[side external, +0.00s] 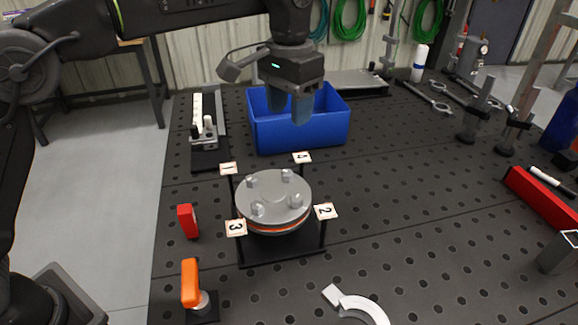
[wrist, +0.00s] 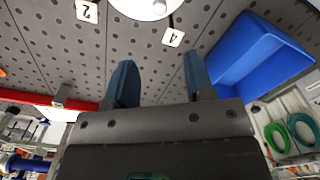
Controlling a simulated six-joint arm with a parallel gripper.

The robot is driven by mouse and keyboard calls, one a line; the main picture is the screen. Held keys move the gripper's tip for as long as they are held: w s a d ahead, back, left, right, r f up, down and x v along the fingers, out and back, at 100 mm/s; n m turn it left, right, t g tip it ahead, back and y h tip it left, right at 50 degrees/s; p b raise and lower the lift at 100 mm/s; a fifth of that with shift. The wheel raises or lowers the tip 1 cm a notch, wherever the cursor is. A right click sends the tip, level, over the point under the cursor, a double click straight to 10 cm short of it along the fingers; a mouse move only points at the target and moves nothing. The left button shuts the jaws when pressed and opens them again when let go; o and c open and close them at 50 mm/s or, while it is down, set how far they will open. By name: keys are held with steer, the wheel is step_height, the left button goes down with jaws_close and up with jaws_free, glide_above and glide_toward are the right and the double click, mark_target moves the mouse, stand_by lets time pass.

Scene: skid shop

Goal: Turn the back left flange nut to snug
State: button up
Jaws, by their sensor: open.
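A round grey flange (side external: 273,192) with an orange-red layer under its rim sits on a black stand. Several nuts stand on top; the back left nut (side external: 253,180) is on the side of the tag marked 1 (side external: 228,168). My gripper (side external: 289,108) is open and empty, above and behind the flange, in front of the blue bin. In the wrist view my fingers (wrist: 158,60) are spread with nothing between them. Only an edge of the flange (wrist: 145,8) shows at the top there, and no nut can be made out.
Tags 4 (side external: 302,157), 3 (side external: 236,228) and 2 (side external: 325,211) stand around the flange. A blue bin (side external: 300,135) is behind it. An orange-handled clamp (side external: 190,283) and a red block (side external: 188,221) are at left.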

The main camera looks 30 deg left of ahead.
mark_target(290, 171)
step_height(290, 171, down, 14)
steer(key=shift+r, duration=0.25)
stand_by(0.3)
jaws_close()
steer(key=shift+m, duration=0.3)
steer(key=shift+d+m, duration=0.1)
steer(key=shift+m, duration=2.5)
steer(key=shift+r, duration=0.1)
